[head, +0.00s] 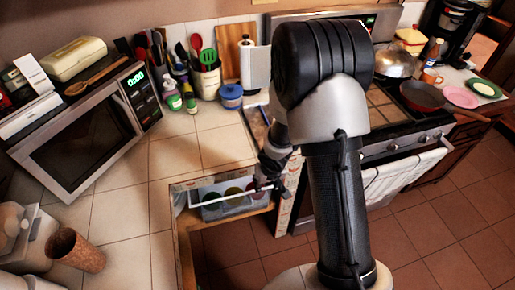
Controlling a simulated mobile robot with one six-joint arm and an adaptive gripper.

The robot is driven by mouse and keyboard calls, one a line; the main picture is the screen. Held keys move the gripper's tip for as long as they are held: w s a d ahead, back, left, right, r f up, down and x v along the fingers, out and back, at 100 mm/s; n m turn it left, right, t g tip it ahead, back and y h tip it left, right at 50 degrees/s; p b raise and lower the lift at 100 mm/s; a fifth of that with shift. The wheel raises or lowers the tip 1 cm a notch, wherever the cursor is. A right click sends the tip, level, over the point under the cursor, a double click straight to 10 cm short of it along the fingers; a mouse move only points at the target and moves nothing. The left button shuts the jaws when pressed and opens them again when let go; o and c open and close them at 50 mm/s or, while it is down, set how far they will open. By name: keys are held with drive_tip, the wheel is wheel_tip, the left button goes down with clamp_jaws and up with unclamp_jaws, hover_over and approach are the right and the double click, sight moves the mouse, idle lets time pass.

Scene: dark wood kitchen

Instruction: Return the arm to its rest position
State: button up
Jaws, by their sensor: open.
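My arm rises through the middle of the head view, black with a pale joint, and bends at a thick black elbow. My gripper (267,186) is small and dark in this view. It points down at the right end of an open drawer (262,205), close to its edge. I cannot tell whether it touches the drawer. It is open, and I see nothing held in it. A clear bin (212,212) with several round things sits in the drawer. My arm hides part of the counter and stove behind it.
A microwave (85,130) stands on the left counter, with a brown cup (75,250) at the front left. Utensils and bottles line the back. The stove (385,110) with a red pan (425,97) is at right. The tiled floor (440,215) is clear at the lower right.

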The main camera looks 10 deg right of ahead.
drive_tip(key=s+d+r+t+h+b, duration=0.1)
drive_tip(key=s+d+r, duration=0.15)
drive_tip(key=r, duration=0.85)
drive_tip(key=s+d+r+h, duration=0.1)
drive_tip(key=s+r, duration=0.3)
drive_tip(key=r, duration=0.6)
drive_tip(key=s+a+r+y, duration=0.1)
drive_tip(key=s+r, duration=0.3)
drive_tip(key=s, duration=0.4)
drive_tip(key=s+a+r+y+b, duration=0.1)
drive_tip(key=s+a+r, duration=0.3)
drive_tip(key=s, duration=0.4)
drive_tip(key=shift+s+r+t, duration=0.3)
drive_tip(key=shift+s, duration=0.05)
drive_tip(key=shift+a, duration=0.1)
